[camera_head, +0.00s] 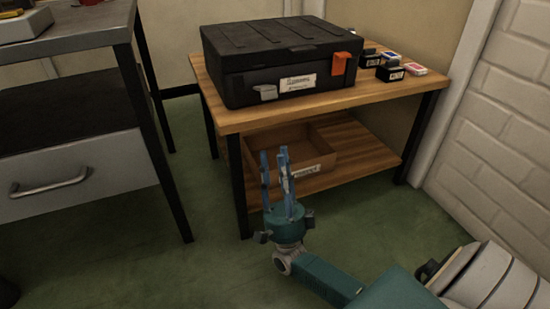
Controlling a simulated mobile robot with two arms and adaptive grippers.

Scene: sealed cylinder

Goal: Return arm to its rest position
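My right gripper (274,155) shows in the head view, with its teal arm coming in from the lower right. Its blue fingers point up and stand apart, with a gap between the tips. Nothing shows between them. The gripper appears in front of the wooden table's lower shelf and overlaps the view of the open box there. My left gripper and arm are not in view.
A wooden table (225,118) bears a black case (270,55) with an orange latch and several small boxes (390,72). An open wooden box (318,150) is on its lower shelf. A drawer cabinet (90,165) stands left, a white brick wall (500,130) right. Green floor (215,250) is clear between.

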